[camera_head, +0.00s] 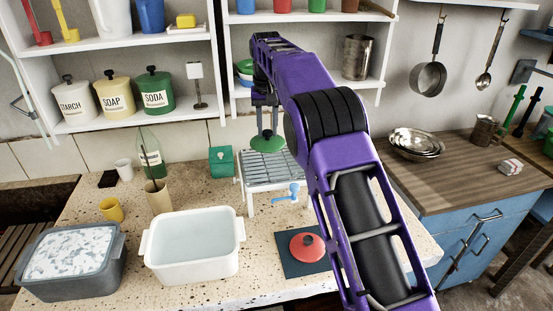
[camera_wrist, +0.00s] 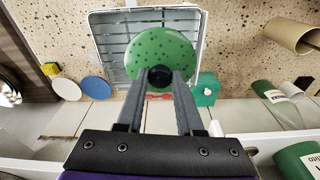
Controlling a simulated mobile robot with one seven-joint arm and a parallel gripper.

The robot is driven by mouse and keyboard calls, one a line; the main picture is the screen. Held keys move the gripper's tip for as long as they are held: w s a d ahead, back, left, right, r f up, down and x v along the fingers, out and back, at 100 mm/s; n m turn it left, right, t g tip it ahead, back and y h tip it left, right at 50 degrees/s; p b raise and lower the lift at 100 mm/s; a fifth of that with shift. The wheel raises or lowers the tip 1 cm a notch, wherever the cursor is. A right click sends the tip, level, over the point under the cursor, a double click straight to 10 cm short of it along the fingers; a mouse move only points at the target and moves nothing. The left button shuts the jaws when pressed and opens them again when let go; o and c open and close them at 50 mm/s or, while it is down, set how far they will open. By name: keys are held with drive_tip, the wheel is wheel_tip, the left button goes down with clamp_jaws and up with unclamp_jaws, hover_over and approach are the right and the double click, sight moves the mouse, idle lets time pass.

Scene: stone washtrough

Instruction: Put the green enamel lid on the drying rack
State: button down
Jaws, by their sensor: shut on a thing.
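The green enamel lid (camera_head: 266,142) is a round green disc with dark speckles and a black knob. My gripper (camera_head: 266,110) is shut on its knob and holds the lid level over the back part of the drying rack (camera_head: 270,172). In the wrist view my gripper (camera_wrist: 160,78) has the knob between its fingertips, and the lid (camera_wrist: 160,50) covers the middle of the white-rimmed rack (camera_wrist: 100,30). The rack is a grey slatted stand on white legs. I cannot tell whether the lid touches the slats.
A green box (camera_head: 221,160) stands left of the rack. A blue tap (camera_head: 288,193) is at its front. A red lid (camera_head: 307,247) lies on a dark mat (camera_head: 287,262). A white basin (camera_head: 193,246) and a grey tub (camera_head: 72,262) stand front left. Shelves (camera_head: 205,107) rise behind.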

sight(267, 133)
wheel_tip(267, 133, down, 9)
drive_tip(key=shift+r+b, duration=0.2)
drive_tip(key=shift+b, duration=0.4)
drive_tip(key=shift+f, duration=0.2)
drive_tip(key=c, duration=0.5)
unclamp_jaws()
drive_tip(key=shift+c, duration=0.2)
drive_tip(key=shift+r, duration=0.1)
drive_tip(key=r, duration=0.4)
drive_tip(key=s+r+p, duration=0.1)
drive_tip(key=r, duration=0.7)
drive_tip(key=shift+s+d+p, duration=0.1)
drive_tip(key=shift+s+p, duration=0.15)
drive_tip(key=shift+p, duration=0.1)
drive_tip(key=shift+r, duration=0.1)
